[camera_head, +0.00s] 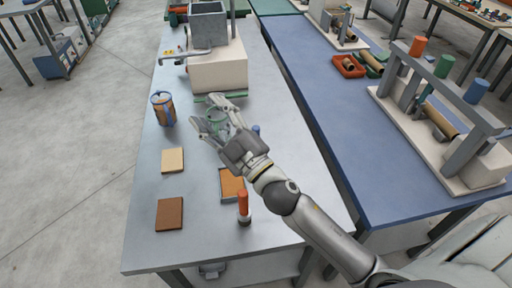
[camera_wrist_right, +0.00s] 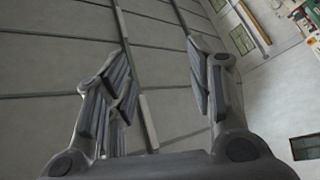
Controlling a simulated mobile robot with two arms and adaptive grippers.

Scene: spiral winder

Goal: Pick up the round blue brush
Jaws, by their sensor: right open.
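My right gripper (camera_head: 203,110) reaches over the grey table with its fingers spread, pointing to the far left. In the right wrist view the open fingers (camera_wrist_right: 160,65) have nothing between them. A small blue thing (camera_head: 256,130) shows just behind the gripper's right side; it is mostly hidden, and I cannot tell if it is the round blue brush. A green round thing (camera_head: 216,116) shows between the fingers in the head view; I cannot tell its distance from them. My left gripper is not in view.
The grey table (camera_head: 150,240) holds a blue-rimmed orange jar (camera_head: 163,110), a tan block (camera_head: 173,160), a brown block (camera_head: 170,214), an orange tray (camera_head: 232,184) and an orange-handled tool (camera_head: 243,205). A machine (camera_head: 216,66) stands behind. A blue table (camera_head: 330,110) is at right.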

